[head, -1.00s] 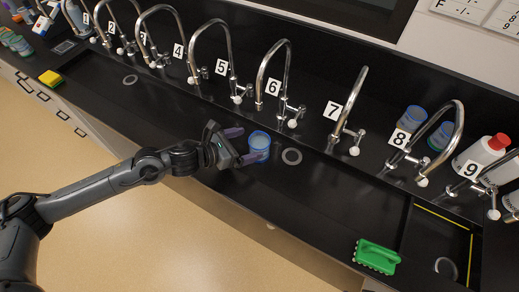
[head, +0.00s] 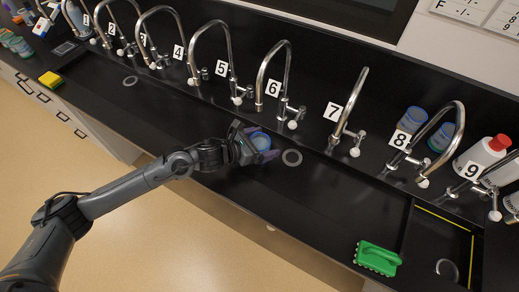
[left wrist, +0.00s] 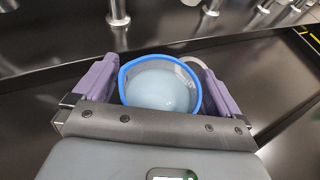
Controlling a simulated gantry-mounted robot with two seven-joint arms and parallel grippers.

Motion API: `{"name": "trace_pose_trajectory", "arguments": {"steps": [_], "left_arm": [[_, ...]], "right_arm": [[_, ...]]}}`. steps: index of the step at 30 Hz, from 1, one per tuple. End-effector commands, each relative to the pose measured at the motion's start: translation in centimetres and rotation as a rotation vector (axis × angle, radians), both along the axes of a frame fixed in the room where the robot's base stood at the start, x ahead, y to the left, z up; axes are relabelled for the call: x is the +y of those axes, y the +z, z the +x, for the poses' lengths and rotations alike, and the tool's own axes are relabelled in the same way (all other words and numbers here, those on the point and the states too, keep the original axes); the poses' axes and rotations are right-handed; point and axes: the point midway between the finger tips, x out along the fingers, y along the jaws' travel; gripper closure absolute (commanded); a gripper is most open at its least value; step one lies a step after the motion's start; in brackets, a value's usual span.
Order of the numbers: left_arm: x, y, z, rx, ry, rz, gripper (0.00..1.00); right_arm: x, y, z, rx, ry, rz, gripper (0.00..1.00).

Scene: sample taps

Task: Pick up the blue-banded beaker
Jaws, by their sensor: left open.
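The blue-banded beaker (head: 261,140) stands upright on the black bench in front of taps 5 and 6. My left gripper (head: 256,143) has its jaws around it and partly covers it in the head view. In the left wrist view the beaker (left wrist: 160,88) has a blue rim and pale contents, and sits between the two purple fingers of my open left gripper (left wrist: 158,90). A small gap shows on each side of the beaker. My right gripper is not in view.
A grey ring (head: 292,157) lies just right of the beaker. A row of numbered taps runs behind it. A green brush (head: 377,257) lies at the front right, and a yellow sponge (head: 50,79) at the far left. Blue-topped containers (head: 411,119) stand behind tap 8.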

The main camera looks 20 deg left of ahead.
Motion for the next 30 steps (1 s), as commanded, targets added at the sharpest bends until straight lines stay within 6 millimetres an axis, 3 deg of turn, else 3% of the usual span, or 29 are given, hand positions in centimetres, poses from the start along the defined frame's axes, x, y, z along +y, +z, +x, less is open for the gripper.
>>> {"name": "trace_pose_trajectory", "arguments": {"steps": [2, 16, 30], "left_arm": [[0.01, 0.01, -0.02, 0.000, 0.000, 0.000, 0.02], [0.02, 0.11, 0.01, -0.002, 0.000, -0.001, 0.72], [0.03, 0.45, 0.03, -0.003, 0.001, -0.001, 0.72]], "right_arm": [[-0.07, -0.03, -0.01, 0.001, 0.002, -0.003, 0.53], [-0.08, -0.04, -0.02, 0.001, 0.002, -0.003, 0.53], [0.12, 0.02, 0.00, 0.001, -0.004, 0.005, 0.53]]}}
